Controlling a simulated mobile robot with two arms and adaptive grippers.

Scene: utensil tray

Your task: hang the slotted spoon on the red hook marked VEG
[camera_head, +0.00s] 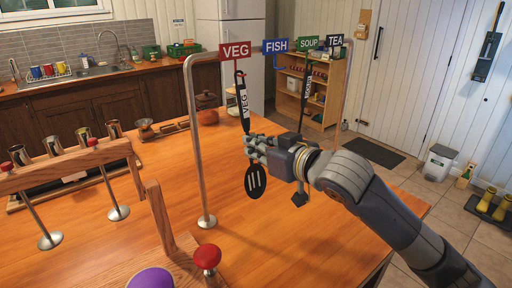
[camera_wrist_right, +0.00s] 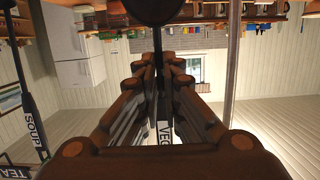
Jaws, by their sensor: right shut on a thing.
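The black slotted spoon (camera_head: 255,181) is upright, slotted head down. Its handle has a white VEG label (camera_head: 243,105), and its top end is just below the red VEG sign (camera_head: 235,51). My right gripper (camera_head: 256,148) is shut on the spoon's lower handle, above the head. In the right wrist view the spoon's handle (camera_wrist_right: 157,60) runs between the fingers, with the VEG label partly hidden. My left gripper is not in view.
The metal rack (camera_head: 191,120) also carries FISH (camera_head: 275,46), SOUP (camera_head: 308,43) and TEA signs. A black utensil labelled SOUP (camera_head: 306,85) hangs close behind my right gripper. A wooden stand (camera_head: 70,170) is on the table's left; the tabletop between is mostly clear.

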